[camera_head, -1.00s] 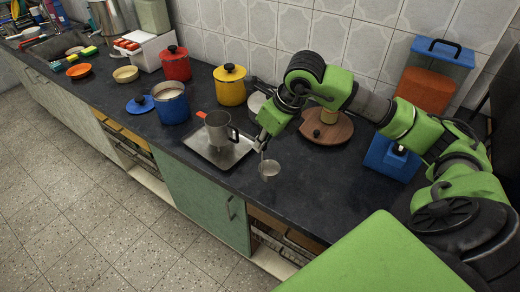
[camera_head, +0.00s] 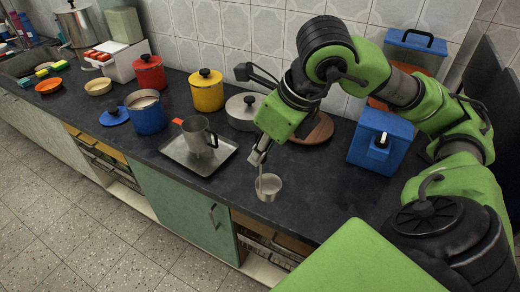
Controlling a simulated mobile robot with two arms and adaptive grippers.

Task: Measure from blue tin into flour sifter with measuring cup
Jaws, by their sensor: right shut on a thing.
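The blue tin (camera_head: 148,117) stands open on the dark counter, with pale contents showing inside. Its blue lid (camera_head: 114,117) lies beside it on the left. The flour sifter (camera_head: 196,136), a grey metal cup with a dark handle and a red part, stands on a steel tray (camera_head: 186,157). My right gripper (camera_head: 260,157) is shut on the measuring cup (camera_head: 268,190), a small steel cup hanging below the fingers, right of the tray. The cup appears upright, over or on the counter; I cannot tell whether it touches. My left gripper is not in view.
Red (camera_head: 149,73) and yellow (camera_head: 207,91) canisters stand along the wall. A lidded steel pot (camera_head: 244,110) and a wooden board (camera_head: 315,130) lie behind my right arm. A blue box (camera_head: 380,140) stands at the right. The counter in front of the cup is narrow, ending at its edge.

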